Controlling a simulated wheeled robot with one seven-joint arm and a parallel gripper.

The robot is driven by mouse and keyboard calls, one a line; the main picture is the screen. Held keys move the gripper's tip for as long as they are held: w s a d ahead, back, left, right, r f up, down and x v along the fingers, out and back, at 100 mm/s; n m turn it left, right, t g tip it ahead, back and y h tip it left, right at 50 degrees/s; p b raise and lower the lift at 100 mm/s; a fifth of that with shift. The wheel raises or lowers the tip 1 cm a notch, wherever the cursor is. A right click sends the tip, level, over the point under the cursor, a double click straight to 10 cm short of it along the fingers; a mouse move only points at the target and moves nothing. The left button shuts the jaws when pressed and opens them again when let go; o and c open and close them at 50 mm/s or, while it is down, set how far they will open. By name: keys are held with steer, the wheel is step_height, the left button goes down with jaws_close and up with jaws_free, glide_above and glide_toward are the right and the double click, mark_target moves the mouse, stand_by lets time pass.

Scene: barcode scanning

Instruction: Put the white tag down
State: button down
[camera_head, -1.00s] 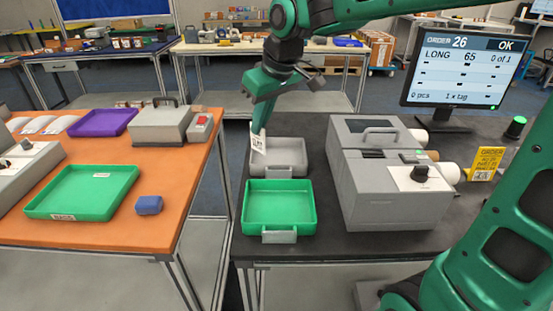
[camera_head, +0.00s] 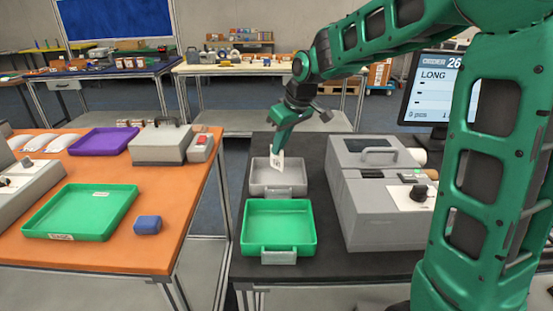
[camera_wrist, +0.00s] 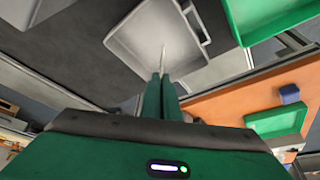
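The white tag (camera_head: 278,160) is held upright between the fingertips of my gripper (camera_head: 277,150), with dark print on its face. In the wrist view the tag (camera_wrist: 163,60) shows edge-on as a thin strip past the closed green fingers of my gripper (camera_wrist: 161,80). My gripper points down over the grey tray (camera_head: 260,187) on the dark table, and the tag hangs above or just inside that tray; the exact height I cannot tell. The grey tray also shows under the tag in the wrist view (camera_wrist: 125,40). It looks empty apart from the tag's overlap.
An empty green tray (camera_head: 280,226) stands in front of the grey tray. A grey machine (camera_head: 385,215) stands close on the right. The orange table (camera_head: 120,160) on the left holds another green tray (camera_head: 60,236), a purple tray (camera_head: 105,141) and a blue block (camera_head: 147,224).

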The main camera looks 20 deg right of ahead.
steer(key=shift+w+d+f, duration=0.15)
steer(key=shift+f, duration=1)
steer(key=shift+w+d+f, duration=0.1)
steer(key=shift+w+f, duration=0.05)
steer(key=shift+f, duration=0.95)
steer(key=shift+f, duration=0.1)
steer(key=c, duration=2)
jaws_free()
steer(key=shift+c, duration=0.2)
steer(key=v, duration=1.2)
